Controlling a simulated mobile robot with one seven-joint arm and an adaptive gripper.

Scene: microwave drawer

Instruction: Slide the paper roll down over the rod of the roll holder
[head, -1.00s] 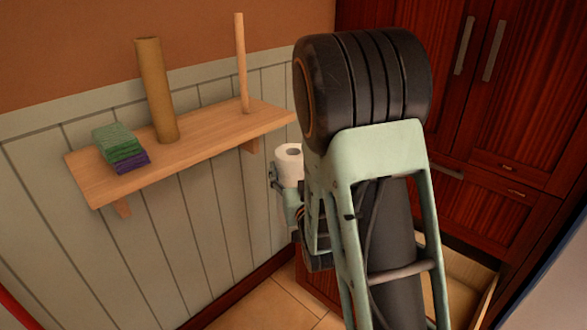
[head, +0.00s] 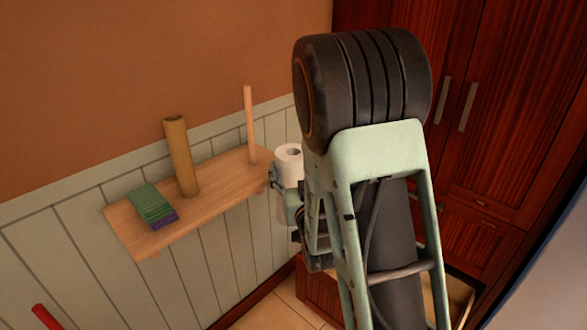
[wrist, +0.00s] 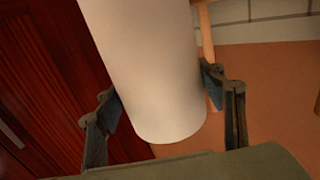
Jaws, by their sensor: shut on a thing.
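My gripper (head: 283,187) is shut on the white paper roll (head: 289,158), with its two fingers on opposite sides of it in the wrist view (wrist: 150,65). In the head view the roll is roughly upright, its open core facing up. The rod (head: 249,120) is a thin upright wooden stick near the right end of the wall shelf (head: 225,178). The roll is beside the rod, to its right, apart from it and with its top lower than the rod's tip. A wooden strip, probably the rod, shows behind the roll in the wrist view (wrist: 206,35). My arm hides part of the gripper.
On the shelf stand a brown cardboard tube (head: 181,158) and a stack of green and purple sponges (head: 152,206), left of the rod. Dark red wooden cabinets (head: 490,110) are on the right, with an open drawer (head: 460,300) below. A red object (head: 46,318) is at lower left.

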